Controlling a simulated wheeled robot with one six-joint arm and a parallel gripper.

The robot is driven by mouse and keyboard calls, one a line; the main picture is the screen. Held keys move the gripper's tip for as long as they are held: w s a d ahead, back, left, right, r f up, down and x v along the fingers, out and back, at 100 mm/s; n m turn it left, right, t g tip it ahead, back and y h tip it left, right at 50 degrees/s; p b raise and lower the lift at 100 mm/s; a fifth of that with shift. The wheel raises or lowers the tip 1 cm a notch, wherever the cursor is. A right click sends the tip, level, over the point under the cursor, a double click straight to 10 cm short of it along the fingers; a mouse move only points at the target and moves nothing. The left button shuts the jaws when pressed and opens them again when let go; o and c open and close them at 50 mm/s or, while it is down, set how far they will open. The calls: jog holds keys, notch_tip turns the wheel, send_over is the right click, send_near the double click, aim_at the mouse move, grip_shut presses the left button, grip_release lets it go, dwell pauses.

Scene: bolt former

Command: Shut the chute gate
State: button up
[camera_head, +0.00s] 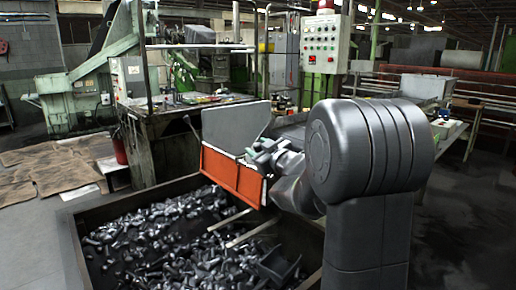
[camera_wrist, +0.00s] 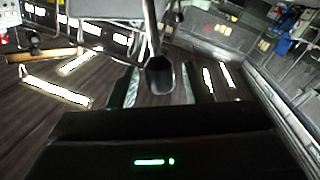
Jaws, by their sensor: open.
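An orange panel with a pale top edge (camera_head: 233,176), which looks like the chute gate, hangs tilted over the near bin in the head view. A grey plate (camera_head: 236,124) stands upright behind it. My gripper (camera_head: 262,152) is at the panel's right end, partly hidden by my arm. In the wrist view my gripper (camera_wrist: 160,90) is open, with a dark rounded grip (camera_wrist: 160,75) on a thin rod between or just beyond its fingers. I cannot tell whether they touch it.
A dark-walled bin (camera_head: 75,255) full of loose bolts (camera_head: 165,235) lies below, with pale rails across it. A thin lever (camera_head: 189,122) sticks up left of the grey plate. A control box (camera_head: 325,45) and green machinery stand behind. Open floor is at left.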

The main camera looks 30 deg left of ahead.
jog(key=shift+w+a, duration=0.15)
jog(key=shift+a, duration=0.15)
grip_shut()
jog(key=s+f+b, duration=0.1)
jog(key=b, duration=0.1)
jog(key=shift+a+n+b, duration=0.15)
jog(key=shift+n+b, duration=0.15)
jog(key=shift+n, duration=0.1)
jog(key=shift+s+a+f+n+b, duration=0.15)
jog(key=shift+s+n+b, duration=0.35)
jog(key=shift+b, duration=0.5)
jog(key=shift+w, duration=0.1)
